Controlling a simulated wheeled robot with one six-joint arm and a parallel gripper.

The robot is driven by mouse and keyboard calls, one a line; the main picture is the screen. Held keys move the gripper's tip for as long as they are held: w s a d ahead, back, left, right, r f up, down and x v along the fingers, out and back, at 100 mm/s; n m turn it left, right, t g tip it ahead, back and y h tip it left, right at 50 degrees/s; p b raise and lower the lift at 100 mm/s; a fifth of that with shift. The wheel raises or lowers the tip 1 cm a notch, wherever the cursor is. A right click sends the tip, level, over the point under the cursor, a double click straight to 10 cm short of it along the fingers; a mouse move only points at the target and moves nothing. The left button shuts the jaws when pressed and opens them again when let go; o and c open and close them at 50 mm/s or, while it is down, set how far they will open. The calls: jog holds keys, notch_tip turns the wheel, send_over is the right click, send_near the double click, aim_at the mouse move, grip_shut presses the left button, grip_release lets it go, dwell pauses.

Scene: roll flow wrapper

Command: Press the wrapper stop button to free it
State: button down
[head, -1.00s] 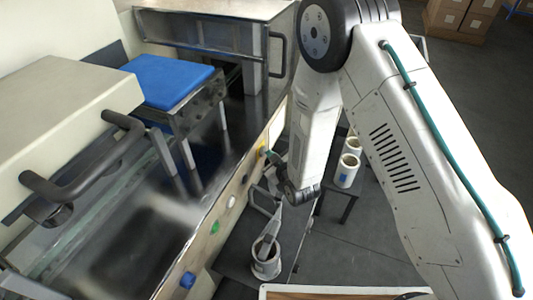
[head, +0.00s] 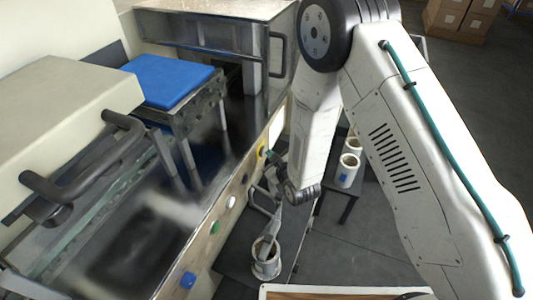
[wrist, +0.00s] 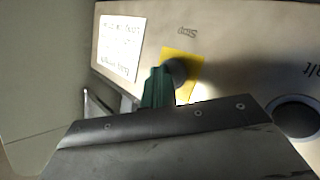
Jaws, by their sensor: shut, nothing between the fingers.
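The stop button (wrist: 177,70) is a dark round knob on a yellow square plate (wrist: 184,62) in the wrist view, with the upside-down word "Stop" beside it. In the head view the yellow plate (head: 261,150) shows small on the machine's front panel, partly behind my gripper (head: 271,157). In the wrist view my gripper (wrist: 162,78) shows as green fingers, closed and empty. Their tips are at the button's left edge and overlap it in the picture. I cannot tell whether they touch it or whether it is pressed in.
A white printed label (wrist: 120,47) and a dark round control (wrist: 297,115) flank the button. White (head: 230,202), green (head: 215,227) and blue (head: 188,280) controls line the panel. White rolls (head: 348,170) stand on a low dark stand at right; another roll (head: 266,259) is below.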

jog(key=shift+a, duration=0.15)
dwell(0.5)
jog(key=shift+w+a, duration=0.2)
jog(key=shift+a, duration=0.1)
jog(key=shift+s+d+r, duration=0.1)
jog(key=shift+d, duration=0.2)
dwell(0.4)
jog(key=s+d, duration=0.2)
jog(key=d, duration=0.3)
jog(key=shift+d, duration=0.4)
